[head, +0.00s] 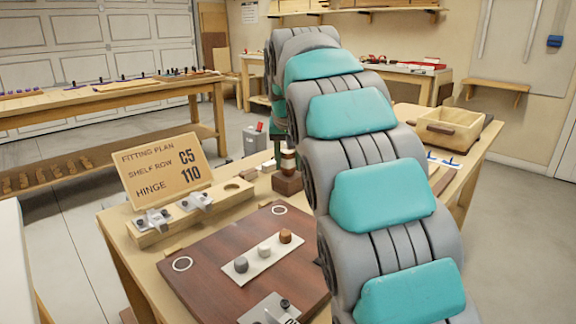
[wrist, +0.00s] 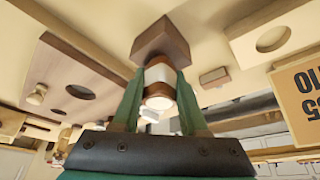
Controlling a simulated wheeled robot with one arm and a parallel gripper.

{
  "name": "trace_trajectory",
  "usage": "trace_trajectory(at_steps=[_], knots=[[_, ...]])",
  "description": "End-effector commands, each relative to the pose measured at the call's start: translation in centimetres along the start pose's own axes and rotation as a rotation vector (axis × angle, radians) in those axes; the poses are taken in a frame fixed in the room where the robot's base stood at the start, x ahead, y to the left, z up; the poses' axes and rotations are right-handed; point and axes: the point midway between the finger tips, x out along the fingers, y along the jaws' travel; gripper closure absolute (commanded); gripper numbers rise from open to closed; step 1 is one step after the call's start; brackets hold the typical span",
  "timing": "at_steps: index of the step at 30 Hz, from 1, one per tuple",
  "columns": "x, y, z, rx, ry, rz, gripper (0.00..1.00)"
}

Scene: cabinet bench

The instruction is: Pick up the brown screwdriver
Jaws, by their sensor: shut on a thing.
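The brown screwdriver (wrist: 158,74) shows as a brown handle with a white band and a pale round end. My gripper (wrist: 159,88) has its green fingers on both sides of the handle and is shut on it. The dark brown block (wrist: 162,40) lies at the far end of the handle; the screwdriver's shaft is hidden. In the head view, the banded handle (head: 288,160) stands upright directly above the brown block (head: 287,184) on the bench. I cannot tell whether the screwdriver is still seated in the block.
A fitting plan sign (head: 163,170) and a wooden hinge board (head: 228,196) stand to the left. A dark door panel (head: 205,262) with a white knob plate (head: 262,258) lies in front. A wooden crate (head: 449,130) is at the right. My arm hides much of the bench.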

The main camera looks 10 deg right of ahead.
Motion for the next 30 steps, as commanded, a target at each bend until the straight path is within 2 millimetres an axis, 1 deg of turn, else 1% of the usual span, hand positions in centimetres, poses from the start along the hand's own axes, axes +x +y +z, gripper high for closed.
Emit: trace_trajectory(at_steps=[1, 5, 6, 17, 30], knots=[[0.0, 0.0, 0.0, 0.000, 0.000, 0.000, 0.82], [0.0, 0.0, 0.0, 0.000, 0.000, 0.000, 0.96], [0.0, 0.0, 0.0, 0.000, 0.000, 0.000, 0.98], [-0.3, 0.0, -0.1, 0.000, 0.001, 0.000, 0.98], [-2.4, 0.0, -1.1, 0.000, -0.002, 0.000, 0.98]])
